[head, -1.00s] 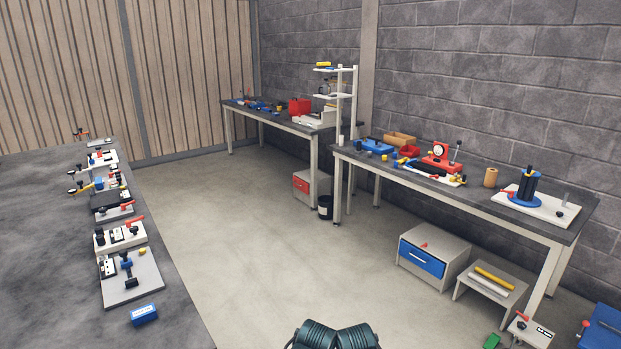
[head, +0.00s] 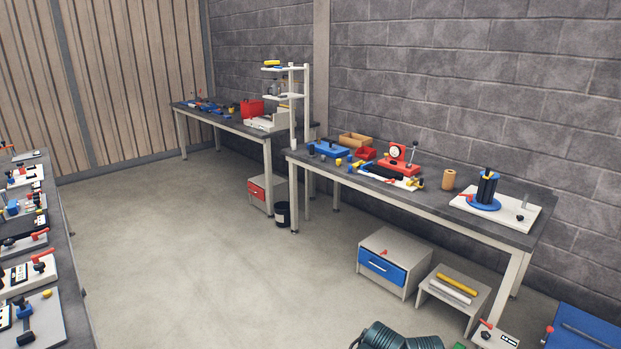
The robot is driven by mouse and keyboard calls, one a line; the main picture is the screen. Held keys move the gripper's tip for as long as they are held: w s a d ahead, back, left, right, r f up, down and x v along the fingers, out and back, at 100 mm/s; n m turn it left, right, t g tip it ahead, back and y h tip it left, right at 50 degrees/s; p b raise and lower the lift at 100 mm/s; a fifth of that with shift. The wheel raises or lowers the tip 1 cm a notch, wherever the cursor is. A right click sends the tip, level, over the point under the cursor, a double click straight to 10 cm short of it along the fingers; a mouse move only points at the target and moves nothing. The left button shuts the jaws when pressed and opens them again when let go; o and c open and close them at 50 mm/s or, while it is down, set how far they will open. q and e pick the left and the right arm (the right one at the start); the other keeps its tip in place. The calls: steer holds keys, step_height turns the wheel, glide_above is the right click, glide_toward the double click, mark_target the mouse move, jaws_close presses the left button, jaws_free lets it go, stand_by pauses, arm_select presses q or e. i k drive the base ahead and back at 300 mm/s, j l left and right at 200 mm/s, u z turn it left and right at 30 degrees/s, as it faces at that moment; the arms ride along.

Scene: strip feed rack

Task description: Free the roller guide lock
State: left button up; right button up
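No part is clearly marked as the roller guide lock; at this distance I cannot tell which lever it is. On the right bench, a white plate (head: 508,217) carries a round blue base with an upright dark, blue-trimmed fixture (head: 487,188). A small red lever (head: 466,197) lies at its left side. On the left table, several plates carry red-handled fixtures, one of them a white plate with a red lever (head: 42,265). Neither of my grippers can be made out in the head view, and no contact with any fixture shows.
The right bench (head: 420,205) stands along the block wall. A grey cabinet with a blue drawer (head: 382,266) and a low stool (head: 453,299) stand below its front edge. A black bin (head: 283,215) stands further back. The middle floor (head: 190,250) is clear.

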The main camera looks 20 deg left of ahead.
mark_target(35, 258)
steer(key=i+l+u, duration=0.25)
steer(key=i, duration=0.45)
steer(key=i+j+u, duration=0.15)
steer(key=i+u, duration=0.8)
steer(key=i+l+u, duration=0.1)
steer(key=i+u, duration=0.2)
steer(key=u, duration=0.15)
steer(key=i+u, duration=0.45)
steer(key=i+l+u, duration=0.1)
steer(key=u, duration=0.4)
steer(key=i+l+u, duration=0.3)
steer(key=u, duration=0.15)
steer(key=i+l+u, duration=0.35)
steer(key=u, duration=0.15)
steer(key=i+l+u, duration=0.15)
steer(key=l, duration=0.2)
steer(key=i+l+u, duration=0.2)
steer(key=l, duration=0.15)
